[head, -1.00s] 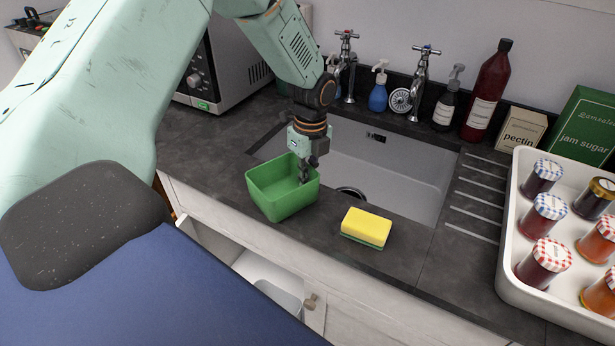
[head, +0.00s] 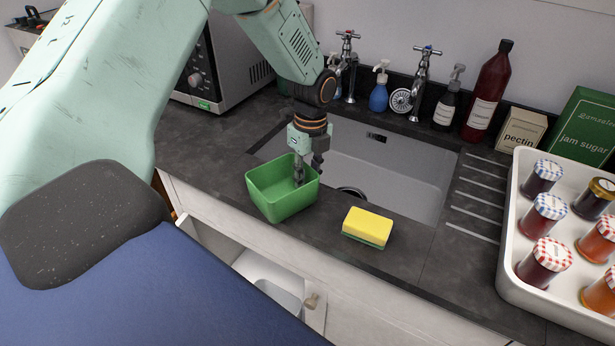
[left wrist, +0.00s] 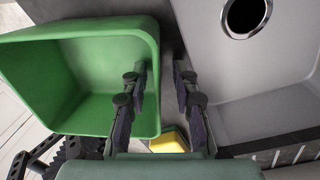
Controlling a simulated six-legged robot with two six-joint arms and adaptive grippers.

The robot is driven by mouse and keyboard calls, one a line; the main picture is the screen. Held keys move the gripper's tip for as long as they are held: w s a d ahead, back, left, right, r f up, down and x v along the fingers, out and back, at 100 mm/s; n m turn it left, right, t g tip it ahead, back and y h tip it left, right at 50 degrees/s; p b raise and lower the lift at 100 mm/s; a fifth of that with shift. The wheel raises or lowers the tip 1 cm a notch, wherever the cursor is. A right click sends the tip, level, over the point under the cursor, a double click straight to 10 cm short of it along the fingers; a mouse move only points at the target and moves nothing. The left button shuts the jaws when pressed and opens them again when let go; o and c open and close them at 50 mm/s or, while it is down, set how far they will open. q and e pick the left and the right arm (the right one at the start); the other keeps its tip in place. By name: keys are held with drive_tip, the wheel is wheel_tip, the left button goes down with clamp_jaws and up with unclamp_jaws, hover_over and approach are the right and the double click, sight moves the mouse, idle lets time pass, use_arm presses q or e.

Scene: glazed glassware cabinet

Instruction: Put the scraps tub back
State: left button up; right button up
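The green scraps tub (head: 280,202) stands upright and empty on the dark worktop, at the sink's front left corner. It also shows in the left wrist view (left wrist: 75,85). My left gripper (head: 308,172) points down at the tub's sink-side wall. In the left wrist view its two fingers (left wrist: 158,100) are apart, one inside the tub and one outside, with the wall between them. A gap shows between the wall and the outer finger.
A yellow and green sponge (head: 367,226) lies right of the tub, before the sink (head: 385,165). A white tray (head: 515,225) of jam jars stands at right. Taps, bottles and boxes line the back. Below, the cabinet front is open, showing a pale container (head: 278,294).

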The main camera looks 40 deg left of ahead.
use_arm(q)
wheel_tip(320, 180, up, 12)
drive_tip(key=shift+w+d+f, duration=0.15)
drive_tip(key=shift+w+f, duration=0.1)
drive_tip(key=shift+w, duration=0.15)
drive_tip(key=shift+s, duration=0.1)
